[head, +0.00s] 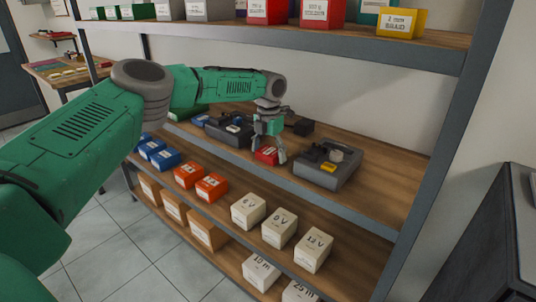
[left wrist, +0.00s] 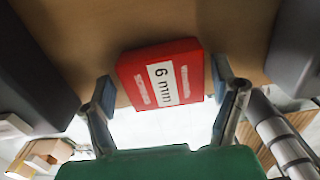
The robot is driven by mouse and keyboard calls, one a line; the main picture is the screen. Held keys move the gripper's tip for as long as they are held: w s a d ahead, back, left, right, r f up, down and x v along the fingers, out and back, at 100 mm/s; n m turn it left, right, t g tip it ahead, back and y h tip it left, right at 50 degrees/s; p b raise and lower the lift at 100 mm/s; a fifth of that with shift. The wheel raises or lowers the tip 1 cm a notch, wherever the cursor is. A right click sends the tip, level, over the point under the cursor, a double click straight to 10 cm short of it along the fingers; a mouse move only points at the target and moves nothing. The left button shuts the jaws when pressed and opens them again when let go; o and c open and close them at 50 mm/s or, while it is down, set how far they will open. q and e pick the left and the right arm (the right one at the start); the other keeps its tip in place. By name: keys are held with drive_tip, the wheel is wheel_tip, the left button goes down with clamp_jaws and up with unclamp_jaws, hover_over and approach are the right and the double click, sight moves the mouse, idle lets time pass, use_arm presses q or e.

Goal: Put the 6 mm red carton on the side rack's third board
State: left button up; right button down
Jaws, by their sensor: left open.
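The red carton (head: 266,156) stands on a wooden board of the rack, between two dark grey devices. In the left wrist view the carton (left wrist: 160,76) shows its white "6 mm" label, slightly tilted. My left gripper (head: 269,153) is open and reaches down at the carton. In the left wrist view its fingers (left wrist: 169,97) are on either side of the carton, with a gap at the left finger; contact at the right finger cannot be told. My right gripper is not in view. I cannot tell whether this rack is the side rack.
A grey device with a yellow part (head: 328,168) stands close right of the carton; another dark device (head: 229,130) is close left. Blue, orange and white cartons (head: 249,211) fill a lower board. Bare wood lies right of the right device.

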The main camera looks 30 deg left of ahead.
sight(269, 150)
use_arm(q)
drive_tip(key=r, duration=0.6)
drive_tip(key=shift+d, duration=0.2)
drive_tip(key=shift+a+r+p, duration=0.1)
drive_tip(key=shift+r+p, duration=0.25)
drive_tip(key=shift+r, duration=0.25)
drive_tip(key=shift+a, duration=0.15)
drive_tip(key=shift+d, duration=0.2)
